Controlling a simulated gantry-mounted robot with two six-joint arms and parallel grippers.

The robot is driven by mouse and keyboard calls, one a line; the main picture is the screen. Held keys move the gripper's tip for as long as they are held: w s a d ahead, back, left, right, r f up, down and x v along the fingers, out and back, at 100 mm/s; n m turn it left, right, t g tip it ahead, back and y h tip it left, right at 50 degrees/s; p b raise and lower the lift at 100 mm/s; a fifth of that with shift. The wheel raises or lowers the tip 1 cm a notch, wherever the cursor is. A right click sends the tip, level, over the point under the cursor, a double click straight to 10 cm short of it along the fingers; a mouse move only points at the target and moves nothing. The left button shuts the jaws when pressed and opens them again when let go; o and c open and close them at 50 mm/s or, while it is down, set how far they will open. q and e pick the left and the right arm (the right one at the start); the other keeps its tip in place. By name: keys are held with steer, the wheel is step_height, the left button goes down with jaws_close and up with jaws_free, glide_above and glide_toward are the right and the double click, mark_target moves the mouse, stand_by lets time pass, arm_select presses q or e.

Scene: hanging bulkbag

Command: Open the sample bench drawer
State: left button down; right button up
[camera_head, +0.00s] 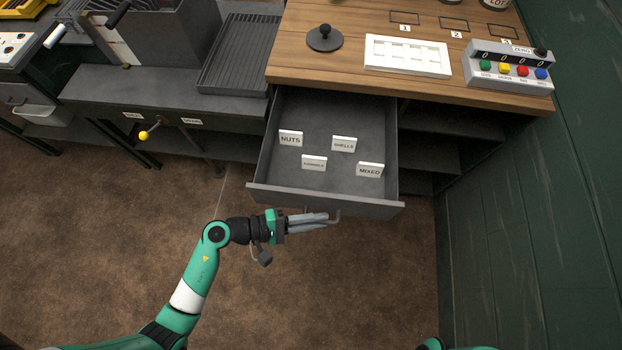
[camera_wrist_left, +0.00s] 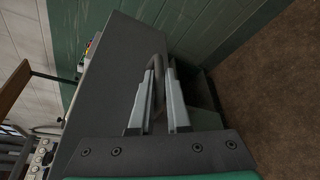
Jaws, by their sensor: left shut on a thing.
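The sample bench drawer (camera_head: 330,198) is pulled out from under the wooden bench top (camera_head: 330,64). Inside it stand small white labels reading NUTS (camera_head: 290,138), SHELLS (camera_head: 343,144) and MIXED (camera_head: 370,169), plus one I cannot read clearly (camera_head: 314,162). My left gripper (camera_head: 326,219) is at the drawer's front, shut on the drawer handle (camera_head: 337,214). In the left wrist view the two fingers sit either side of the grey bar handle (camera_wrist_left: 157,66), beside the dark drawer front (camera_wrist_left: 108,84). My right gripper is out of view.
On the bench top are a white tray (camera_head: 407,57), a button box (camera_head: 507,68) and a black round knob piece (camera_head: 325,38). A green wall (camera_head: 530,200) closes the right side. A yellow-knobbed lever (camera_head: 144,135) sticks out at left. The brown floor ahead is clear.

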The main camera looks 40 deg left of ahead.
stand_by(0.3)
arm_select(q)
steer(key=c, duration=0.9)
jaws_free()
steer(key=p+v, duration=0.2)
steer(key=v, duration=0.9)
steer(key=shift+s+a+p, duration=0.25)
steer(key=shift+p, duration=0.1)
steer(key=shift+r, duration=0.1)
